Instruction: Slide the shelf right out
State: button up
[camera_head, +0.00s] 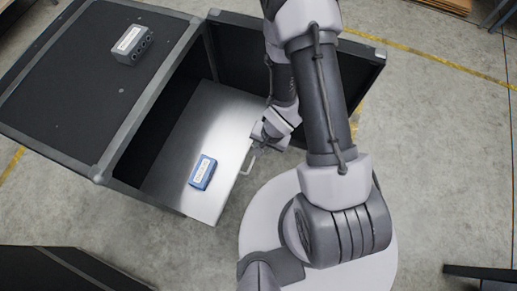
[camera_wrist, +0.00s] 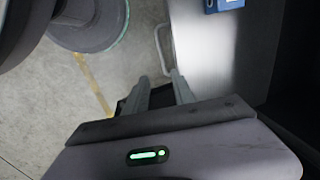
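The shelf (camera_head: 222,112) is a flat grey metal plate in a black cabinet (camera_head: 60,105). In the head view it shows to the right of the cabinet's grey-edged top; how far it is out is hard to tell. A pale looped handle (camera_head: 248,163) stands on its right edge. The shelf (camera_wrist: 222,62) and handle (camera_wrist: 161,48) also show in the wrist view. My gripper (camera_head: 259,143) is at the shelf's right edge, close to the handle. In the wrist view its two fingers (camera_wrist: 160,78) are apart, with the handle just beyond their tips. Contact is not clear.
A blue box (camera_head: 203,172) with a white label lies on the shelf near its front edge. A grey box (camera_head: 131,45) sits on the cabinet top. A black panel (camera_head: 300,60) stands beyond the shelf, behind my arm. Bare concrete floor (camera_head: 440,150) lies to the right.

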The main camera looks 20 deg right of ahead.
jog(key=r, duration=0.1)
jog(key=r+p, duration=0.1)
jog(key=r, duration=0.2)
jog(key=shift+s+d+r, duration=0.3)
jog(key=shift+d+r, duration=0.05)
jog(key=shift+r, duration=0.05)
